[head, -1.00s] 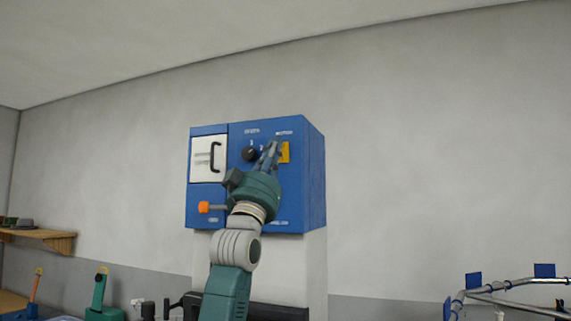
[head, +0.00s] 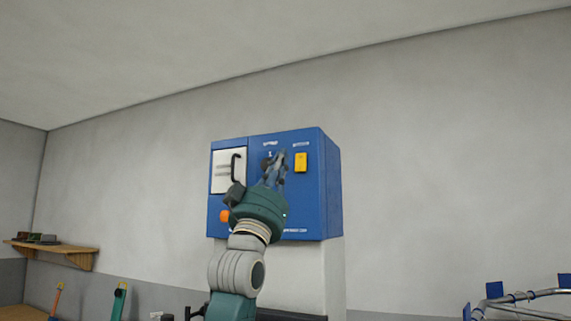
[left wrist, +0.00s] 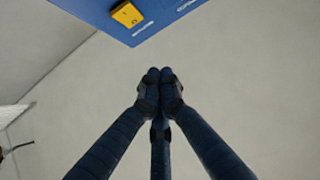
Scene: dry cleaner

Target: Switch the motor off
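A blue control box (head: 318,205) is on a white column. On its front, a yellow switch (head: 301,162) sits at the upper right under a small white label, too small to read surely. The yellow switch (left wrist: 127,14) also shows at the top of the left wrist view, on the blue box's face (left wrist: 165,12). My left gripper (head: 277,158) is in front of the box, left of the switch in the head view, with its fingers apart from it. In the left wrist view its fingertips (left wrist: 160,76) meet with nothing between them. My right gripper is out of view.
A dark knob (head: 267,163) is partly behind my fingers. A white panel with a black handle (head: 237,167) and an orange knob (head: 224,216) are on the box's left side. A wooden shelf (head: 80,257) is at far left, blue-tabbed metal rails (head: 520,297) at lower right.

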